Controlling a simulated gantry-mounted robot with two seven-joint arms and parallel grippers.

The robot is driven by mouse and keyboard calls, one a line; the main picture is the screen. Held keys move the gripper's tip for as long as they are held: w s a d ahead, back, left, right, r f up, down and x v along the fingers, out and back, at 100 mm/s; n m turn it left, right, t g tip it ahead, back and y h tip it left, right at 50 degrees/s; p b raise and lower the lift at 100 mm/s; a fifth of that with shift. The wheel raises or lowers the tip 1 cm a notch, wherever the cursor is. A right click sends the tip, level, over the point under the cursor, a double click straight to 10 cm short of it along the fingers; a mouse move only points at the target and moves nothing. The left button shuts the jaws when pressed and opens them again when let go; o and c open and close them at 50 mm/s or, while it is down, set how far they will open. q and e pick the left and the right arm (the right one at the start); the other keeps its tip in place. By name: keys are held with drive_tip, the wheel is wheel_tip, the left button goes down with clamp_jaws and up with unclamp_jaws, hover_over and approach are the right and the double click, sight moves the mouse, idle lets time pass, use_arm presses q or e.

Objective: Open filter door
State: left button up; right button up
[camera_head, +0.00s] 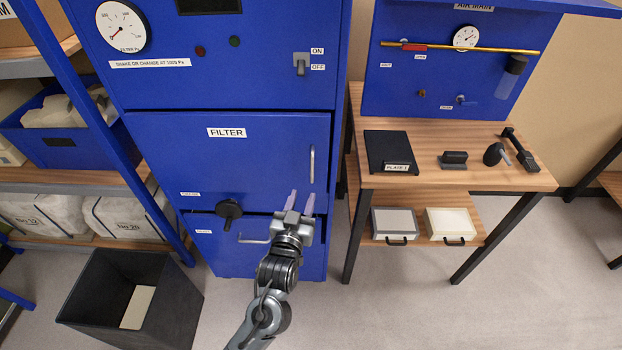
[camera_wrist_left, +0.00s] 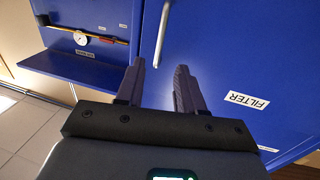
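The blue filter door (camera_head: 250,150) is on the front of the blue cabinet, with a FILTER label and a vertical silver handle (camera_head: 312,163) near its right edge. It looks shut or nearly so; a dark line runs along its lower edge. My left gripper (camera_head: 301,201) is open and empty, just below the handle in the head view, fingers pointing toward the door. In the left wrist view the handle (camera_wrist_left: 162,34) is beyond the fingertips (camera_wrist_left: 160,66), roughly in line with the gap between them, and not touched. My right gripper is not in view.
A black knob (camera_head: 229,209) and a lower handle (camera_head: 253,240) sit below the door. A dark open bin (camera_head: 170,310) stands on the floor at lower left. A wooden bench (camera_head: 450,180) with tools stands close to the cabinet's right. Shelves (camera_head: 60,178) are at left.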

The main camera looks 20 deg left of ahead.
sight(312, 170)
use_arm(q)
drive_tip(key=w, duration=0.3)
drive_tip(key=w+a, duration=0.1)
drive_tip(key=w, duration=0.6)
drive_tip(key=shift+a+b, duration=0.15)
drive_tip(key=shift+b, duration=0.25)
clamp_jaws()
